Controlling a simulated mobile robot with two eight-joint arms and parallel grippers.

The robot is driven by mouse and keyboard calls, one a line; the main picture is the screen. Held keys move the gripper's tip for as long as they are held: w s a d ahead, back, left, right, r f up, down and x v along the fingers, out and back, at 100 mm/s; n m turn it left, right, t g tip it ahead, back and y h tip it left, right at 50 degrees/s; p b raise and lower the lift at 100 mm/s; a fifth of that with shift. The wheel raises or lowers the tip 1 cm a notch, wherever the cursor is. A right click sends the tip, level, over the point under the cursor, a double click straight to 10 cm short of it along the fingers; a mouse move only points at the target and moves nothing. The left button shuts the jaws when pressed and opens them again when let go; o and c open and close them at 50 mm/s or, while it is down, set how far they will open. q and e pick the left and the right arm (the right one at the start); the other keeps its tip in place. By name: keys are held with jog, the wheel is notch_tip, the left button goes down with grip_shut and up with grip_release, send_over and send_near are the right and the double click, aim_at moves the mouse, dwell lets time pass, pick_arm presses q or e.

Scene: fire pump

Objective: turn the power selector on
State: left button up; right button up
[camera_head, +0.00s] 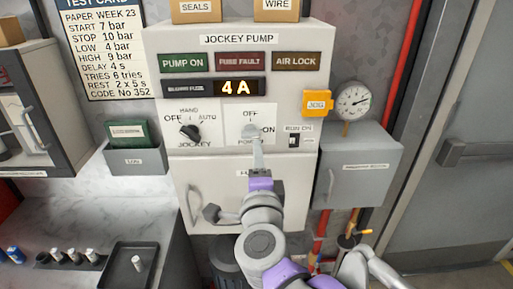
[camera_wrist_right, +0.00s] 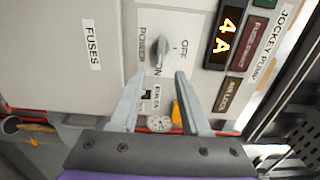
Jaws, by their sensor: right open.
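The power selector (camera_head: 249,131) is a grey knob on the white jockey pump panel, with OFF above it and ON to its right in the head view. My right gripper (camera_head: 257,147) reaches up in front of it and hides part of the knob and the POWER label. In the right wrist view the knob (camera_wrist_right: 160,52) shows just beyond and between the two fingertips of the right gripper (camera_wrist_right: 162,74). The fingers are open and apart, with nothing held. I cannot tell whether they touch the knob, or its exact pointer direction. My left gripper is not in view.
A black hand/auto jockey selector (camera_head: 189,132) is to the left. A run-on switch (camera_head: 294,141), yellow jog tag (camera_head: 317,103) and gauge (camera_head: 353,100) are to the right. The display (camera_head: 235,87) reads 4 A. The fuses door (camera_head: 216,179) below has a protruding handle.

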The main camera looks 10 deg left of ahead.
jog(key=shift+v, duration=1.25)
